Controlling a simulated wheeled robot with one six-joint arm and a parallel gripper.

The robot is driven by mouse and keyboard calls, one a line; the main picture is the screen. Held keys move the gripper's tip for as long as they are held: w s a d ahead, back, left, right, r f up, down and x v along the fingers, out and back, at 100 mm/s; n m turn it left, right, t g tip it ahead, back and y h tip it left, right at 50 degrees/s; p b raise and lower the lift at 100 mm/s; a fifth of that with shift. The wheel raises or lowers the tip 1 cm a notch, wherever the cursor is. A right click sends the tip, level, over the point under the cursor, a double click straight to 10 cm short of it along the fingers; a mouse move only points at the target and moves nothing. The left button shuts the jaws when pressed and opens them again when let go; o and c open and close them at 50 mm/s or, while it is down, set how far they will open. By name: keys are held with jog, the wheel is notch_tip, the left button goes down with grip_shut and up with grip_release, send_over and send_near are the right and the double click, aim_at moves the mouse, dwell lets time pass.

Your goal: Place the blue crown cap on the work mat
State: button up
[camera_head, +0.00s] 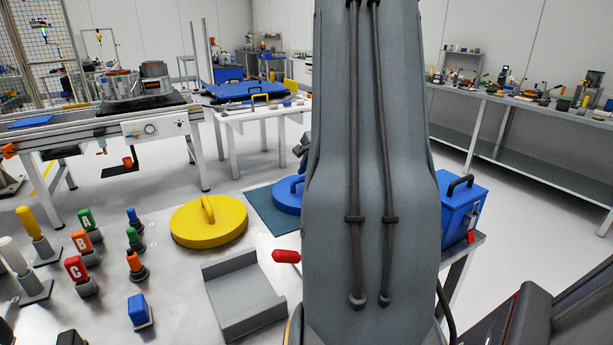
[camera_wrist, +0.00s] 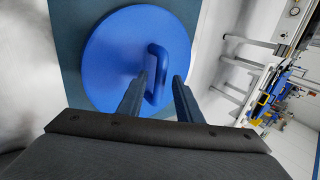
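The blue crown cap (camera_wrist: 115,55) is a round blue disc with a raised loop handle (camera_wrist: 158,65). It appears to lie flat on the dark teal work mat (camera_wrist: 65,45). In the head view the cap (camera_head: 285,196) shows in part on the mat (camera_head: 258,206), with the rest hidden behind my arm. My gripper (camera_wrist: 159,82) is over the cap, its two fingers standing apart on either side of the handle. Gaps show between the fingers and the handle, so it looks open. The fingertips are not seen in the head view.
A yellow disc with a handle (camera_head: 208,222) lies left of the mat. A grey tray (camera_head: 243,290) and a red-ended handle (camera_head: 286,256) are in front. Several lettered blocks and knobs stand at the left. A blue box (camera_head: 461,212) is right of my arm.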

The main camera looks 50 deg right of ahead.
jog(key=shift+r, duration=0.1)
jog(key=shift+r, duration=0.25)
jog(key=v, duration=1.2)
jog(key=a+f+n+g+y, duration=0.1)
jog(key=a+f+n, duration=0.2)
jog(key=a, duration=0.8)
jog(key=s+a+f+n+g+y, duration=0.1)
jog(key=a+f+n, duration=0.2)
jog(key=a+n, duration=0.4)
jog(key=a+f+n+g+y, duration=0.1)
jog(key=a+f+n+g, duration=0.1)
jog(key=a, duration=1.3)
jog(key=shift+s+a+f+n, duration=0.1)
jog(key=shift+a+f+n, duration=0.1)
jog(key=shift+f+n, duration=0.35)
jog(key=shift+s+a+f+n, duration=0.15)
jog(key=shift+f+n, duration=0.15)
jog(key=shift+n, duration=0.55)
jog(key=s+a+f+n, duration=0.1)
jog(key=s+a+n, duration=0.1)
jog(key=a, duration=0.1)
jog(key=s+a+n+g, duration=0.1)
jog(key=s+a+n, duration=0.1)
jog(key=s+a, duration=0.1)
jog(key=s+a+f+n, duration=0.1)
jog(key=s+a+n, duration=0.1)
jog(key=a+n, duration=0.1)
jog(key=shift+s+f+g+h, duration=0.2)
jog(key=shift+f+g+h, duration=0.2)
